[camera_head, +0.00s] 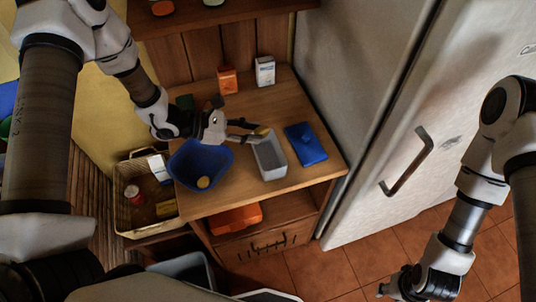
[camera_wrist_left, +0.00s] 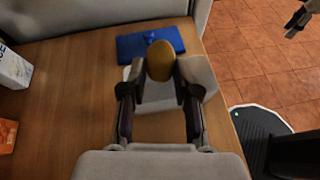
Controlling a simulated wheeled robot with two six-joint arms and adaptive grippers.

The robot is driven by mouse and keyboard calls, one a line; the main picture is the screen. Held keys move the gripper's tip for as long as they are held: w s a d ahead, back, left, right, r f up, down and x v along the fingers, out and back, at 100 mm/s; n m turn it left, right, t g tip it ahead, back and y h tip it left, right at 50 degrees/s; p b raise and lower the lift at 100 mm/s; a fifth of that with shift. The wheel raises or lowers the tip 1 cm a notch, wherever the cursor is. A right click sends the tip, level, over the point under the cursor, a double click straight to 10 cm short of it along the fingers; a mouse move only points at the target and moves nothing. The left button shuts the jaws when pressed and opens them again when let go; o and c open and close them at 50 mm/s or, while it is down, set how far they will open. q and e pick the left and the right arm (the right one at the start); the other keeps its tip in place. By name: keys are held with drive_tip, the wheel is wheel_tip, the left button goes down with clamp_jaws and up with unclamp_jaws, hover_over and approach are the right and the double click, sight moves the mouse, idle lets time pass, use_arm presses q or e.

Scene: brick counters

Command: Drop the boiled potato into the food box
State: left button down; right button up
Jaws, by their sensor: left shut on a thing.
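My left gripper (camera_head: 256,132) is shut on a yellow-brown boiled potato (camera_head: 262,130). In the left wrist view the potato (camera_wrist_left: 160,61) sits between the fingertips (camera_wrist_left: 160,85). The food box (camera_head: 281,163) is a grey open container on the wooden counter. The potato is at the box's far left rim in the head view; its exact height above it is hard to judge. In the wrist view the gripper hides much of the box (camera_wrist_left: 204,72). My right gripper (camera_head: 386,290) is low at the bottom right, away from the counter, its fingers too small to judge.
A blue bowl (camera_head: 188,174) holding another yellowish round item (camera_head: 203,182) stands left of the box. A blue lid (camera_head: 306,145) lies right of it. An orange carton (camera_head: 227,80) and a white carton (camera_head: 265,71) stand behind. A fridge (camera_head: 400,120) borders the right.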

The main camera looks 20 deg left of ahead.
use_arm(q)
drive_tip(key=c, duration=0.8)
unclamp_jaws()
drive_tip(key=shift+s+r, duration=0.1)
drive_tip(key=shift+s, duration=0.1)
drive_tip(key=shift+o, duration=0.2)
drive_tip(key=shift+w, duration=0.25)
drive_tip(key=v, duration=1.2)
